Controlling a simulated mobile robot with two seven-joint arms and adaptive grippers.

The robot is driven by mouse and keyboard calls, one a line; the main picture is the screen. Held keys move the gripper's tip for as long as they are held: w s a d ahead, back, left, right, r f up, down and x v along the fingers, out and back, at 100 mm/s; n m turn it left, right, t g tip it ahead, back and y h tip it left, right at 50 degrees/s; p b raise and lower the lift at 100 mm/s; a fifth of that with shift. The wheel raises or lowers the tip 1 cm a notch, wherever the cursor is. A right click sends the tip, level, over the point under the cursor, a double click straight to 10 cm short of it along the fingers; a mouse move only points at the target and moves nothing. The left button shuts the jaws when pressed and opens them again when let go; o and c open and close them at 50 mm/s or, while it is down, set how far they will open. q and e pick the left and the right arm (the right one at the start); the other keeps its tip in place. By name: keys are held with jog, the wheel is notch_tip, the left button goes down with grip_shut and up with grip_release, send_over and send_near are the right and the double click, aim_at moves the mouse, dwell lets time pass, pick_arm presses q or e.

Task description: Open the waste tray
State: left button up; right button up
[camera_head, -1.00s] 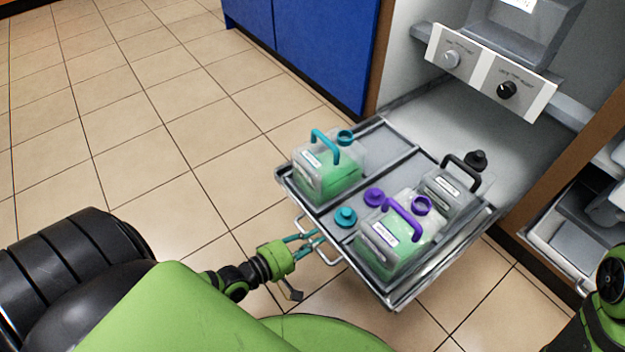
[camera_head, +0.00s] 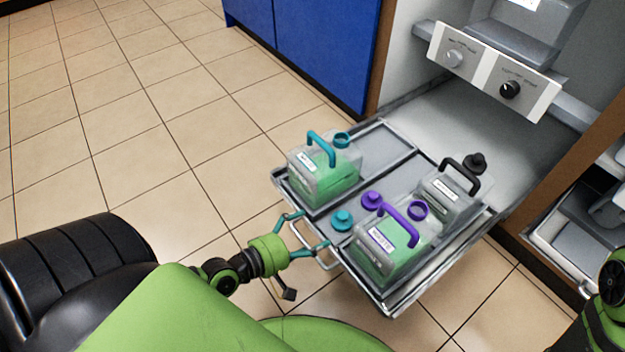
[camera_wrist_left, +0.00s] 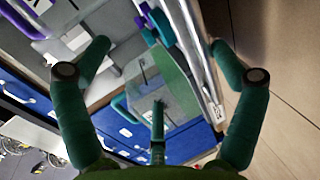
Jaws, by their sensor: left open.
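The waste tray (camera_head: 386,131) is pulled out of the lower cabinet bay, toward me. It holds a bottle with a teal handle (camera_head: 324,180), a bottle with a purple handle (camera_head: 386,249) and a clear bottle with a black handle (camera_head: 450,197). The tray's wire handle (camera_head: 328,265) is at its front edge. My left gripper (camera_head: 306,231) is open, its teal fingers spread on either side of the handle area; contact with the handle is unclear. In the left wrist view the open fingers (camera_wrist_left: 160,50) frame a green-filled bottle (camera_wrist_left: 160,90). My right gripper is out of view.
A control panel with two knobs (camera_head: 482,75) hangs above the tray. Loose teal (camera_head: 342,220) and purple (camera_head: 372,201) caps lie on the tray. Blue cabinet doors (camera_head: 320,45) stand behind. Tiled floor (camera_head: 120,110) is clear at the left.

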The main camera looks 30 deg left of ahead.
pick_arm(q)
jog(key=shift+t, duration=0.5)
jog(key=r, duration=0.2)
jog(key=w+r, duration=0.1)
jog(key=r, duration=0.3)
jog(key=shift+w+d+r, duration=0.15)
jog(key=shift+w+r, duration=0.15)
jog(key=shift+c, duration=0.6)
jog(key=shift+s, duration=0.15)
jog(key=c, duration=0.4)
jog(key=shift+o, duration=0.2)
jog(key=shift+f, duration=0.2)
jog(key=shift+d, duration=0.1)
